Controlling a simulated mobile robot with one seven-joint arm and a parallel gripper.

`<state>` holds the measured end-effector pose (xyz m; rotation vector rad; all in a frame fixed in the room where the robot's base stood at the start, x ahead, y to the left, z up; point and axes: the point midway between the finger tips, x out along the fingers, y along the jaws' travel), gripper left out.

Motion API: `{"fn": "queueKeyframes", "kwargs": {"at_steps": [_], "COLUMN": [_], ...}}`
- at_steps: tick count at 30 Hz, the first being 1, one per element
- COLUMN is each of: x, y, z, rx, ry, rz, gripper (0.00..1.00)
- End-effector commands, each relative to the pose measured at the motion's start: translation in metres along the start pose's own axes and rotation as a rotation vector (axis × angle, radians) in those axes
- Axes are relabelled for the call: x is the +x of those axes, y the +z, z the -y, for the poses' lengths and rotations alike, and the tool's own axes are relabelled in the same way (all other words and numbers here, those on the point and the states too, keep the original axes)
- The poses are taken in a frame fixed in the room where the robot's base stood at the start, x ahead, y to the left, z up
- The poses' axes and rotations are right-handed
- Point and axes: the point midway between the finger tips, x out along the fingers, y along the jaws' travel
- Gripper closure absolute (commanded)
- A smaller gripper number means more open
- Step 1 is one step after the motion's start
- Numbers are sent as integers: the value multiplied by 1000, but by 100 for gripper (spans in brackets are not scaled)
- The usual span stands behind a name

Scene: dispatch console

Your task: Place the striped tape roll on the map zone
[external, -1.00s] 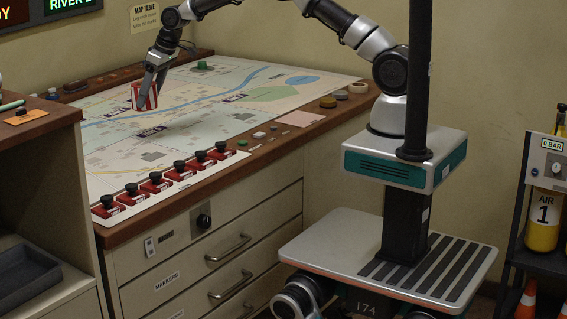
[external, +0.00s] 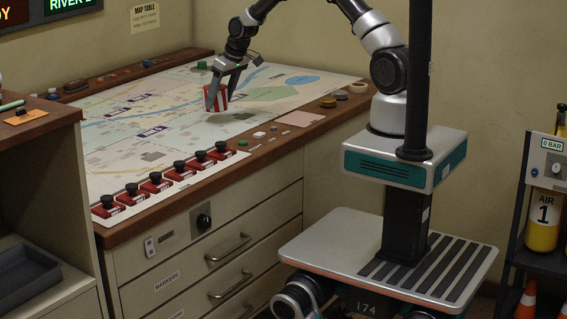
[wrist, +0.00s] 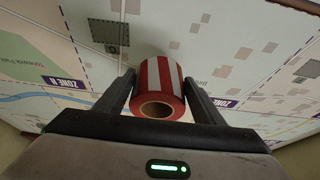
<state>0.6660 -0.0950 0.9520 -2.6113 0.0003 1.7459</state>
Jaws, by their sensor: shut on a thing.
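The red-and-white striped tape roll (external: 216,98) is between the fingers of my gripper (external: 222,90), over the map on the table. In the wrist view the roll (wrist: 158,88) sits between both fingertips of my gripper (wrist: 160,90), with its brown core hole towards the camera. My gripper is shut on it. Whether the roll touches the map is hard to tell. The map (external: 120,150) is printed with zones, a blue river and green patches. A zone label, "ZONE R" (wrist: 63,82), shows left of the roll in the wrist view.
Several red bases with black knobs (external: 180,168) line the map's front edge. Small items, including a white ring (external: 358,87), lie on the wooden rim at the right. A green-topped object (external: 202,66) stands at the back. Much of the map's left is clear.

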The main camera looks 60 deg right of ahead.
Motion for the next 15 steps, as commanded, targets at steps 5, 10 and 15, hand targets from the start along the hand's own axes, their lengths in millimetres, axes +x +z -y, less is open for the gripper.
{"fn": "queueKeyframes", "kwargs": {"at_steps": [5,10,15], "x": [12,35,39], "y": [4,14,15], "z": [0,0,0], "rx": [-1,-1,-1], "ry": [0,0,1], "rz": [-1,1,-4], "gripper": [69,69,69]}}
